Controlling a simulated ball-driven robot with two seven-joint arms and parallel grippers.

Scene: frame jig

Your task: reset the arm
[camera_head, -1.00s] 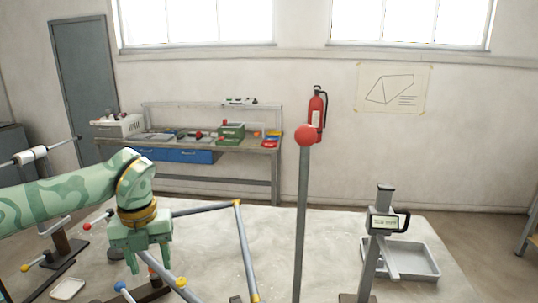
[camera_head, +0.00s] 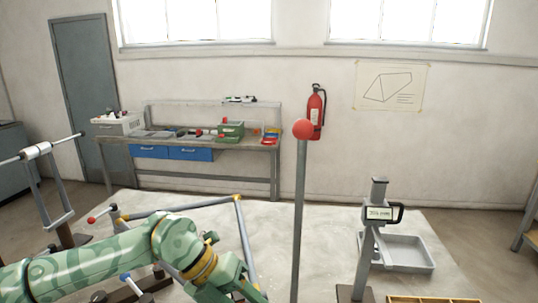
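My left arm comes in from the lower left, green and camouflage-patterned. Its gripper (camera_head: 240,293) is at the bottom edge, in front of the jig. Its fingertips are cut off or hidden, so I cannot tell whether it is open or holds anything. My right gripper is not in view. A grey tube frame (camera_head: 245,240) with brass-coloured corners stands behind the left gripper, partly covered by the arm. Red-tipped (camera_head: 92,220) and blue-tipped (camera_head: 125,277) clamp levers show beside it.
A tall post (camera_head: 300,210) with a red ball rises right of the gripper. Further right stand a gauge (camera_head: 380,213) with a display and a grey tray (camera_head: 408,253). The pale tabletop (camera_head: 325,240) is bare between post and gauge.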

